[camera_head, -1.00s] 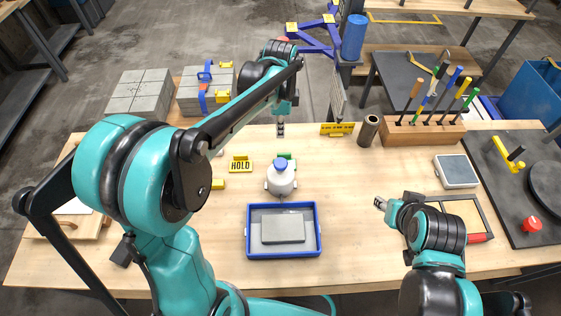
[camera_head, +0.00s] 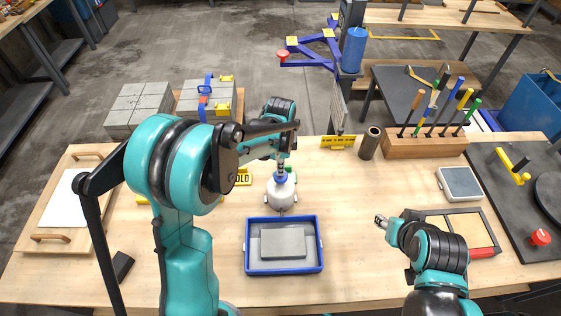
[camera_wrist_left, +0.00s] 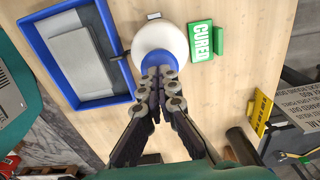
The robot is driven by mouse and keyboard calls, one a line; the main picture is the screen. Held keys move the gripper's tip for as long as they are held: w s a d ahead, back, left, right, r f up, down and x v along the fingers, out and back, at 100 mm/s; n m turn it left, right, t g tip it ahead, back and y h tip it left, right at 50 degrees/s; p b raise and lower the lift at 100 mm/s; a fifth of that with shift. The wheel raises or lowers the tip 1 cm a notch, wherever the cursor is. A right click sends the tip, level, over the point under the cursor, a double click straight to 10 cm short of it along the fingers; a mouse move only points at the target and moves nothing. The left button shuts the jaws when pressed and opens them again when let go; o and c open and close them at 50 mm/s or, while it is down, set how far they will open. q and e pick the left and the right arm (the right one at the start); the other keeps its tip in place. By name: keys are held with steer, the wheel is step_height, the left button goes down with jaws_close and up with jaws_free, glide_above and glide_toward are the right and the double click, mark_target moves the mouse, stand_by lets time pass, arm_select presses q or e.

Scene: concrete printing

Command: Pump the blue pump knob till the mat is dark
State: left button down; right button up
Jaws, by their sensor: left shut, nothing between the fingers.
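The white pump bottle (camera_head: 281,194) stands on the table behind the blue tray (camera_head: 248,262). Its blue pump knob (camera_head: 281,178) is on top, partly hidden by my left gripper (camera_head: 281,167). In the left wrist view, my left gripper (camera_wrist_left: 160,74) is shut and empty, its fingertips over the blue knob (camera_wrist_left: 150,61); whether they touch cannot be told. The grey mat (camera_head: 256,250) lines the tray, with a grey slab (camera_head: 283,242) on it. My right gripper (camera_head: 379,220) hangs at the right, too small to read.
A green CURED sign (camera_wrist_left: 201,41) stands close beside the bottle, and a yellow HOLD sign (camera_head: 243,176) is left of it. A dark cylinder (camera_head: 369,143) and a wooden tool rack (camera_head: 425,143) stand at the back right.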

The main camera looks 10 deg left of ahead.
arm_select(q)
steer(key=shift+f, duration=0.35)
step_height(320, 180, down, 3)
steer(key=shift+r+b, duration=0.1)
steer(key=shift+b, duration=1.05)
steer(key=shift+s+r, duration=0.1)
steer(key=shift+r, duration=0.05)
step_height(320, 180, up, 12)
steer(key=shift+r, duration=0.1)
stand_by(0.7)
